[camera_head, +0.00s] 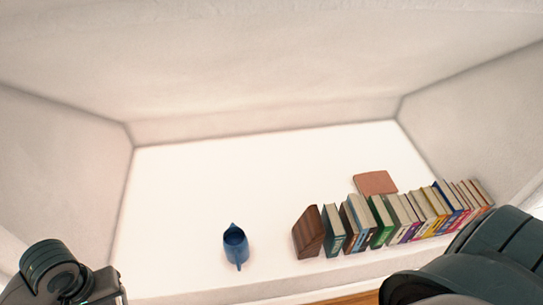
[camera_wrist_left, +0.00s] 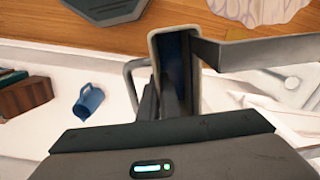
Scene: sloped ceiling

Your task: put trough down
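A narrow, long trough (camera_wrist_left: 175,75) with a pale rim and a dark inside shows in the left wrist view. In the head view only part of my left arm shows at the lower left; the left fingers and the trough are out of that frame. My right arm fills the lower right corner of the head view, and its gripper is not seen.
A white ledge (camera_head: 180,200) under a sloped ceiling bears a blue pitcher (camera_head: 236,246), a brown bookend (camera_head: 308,232), a row of books (camera_head: 385,220) and a flat reddish-brown item (camera_head: 375,183). The ledge's left and back are clear. Wooden floor (camera_wrist_left: 60,35) shows beyond the ledge.

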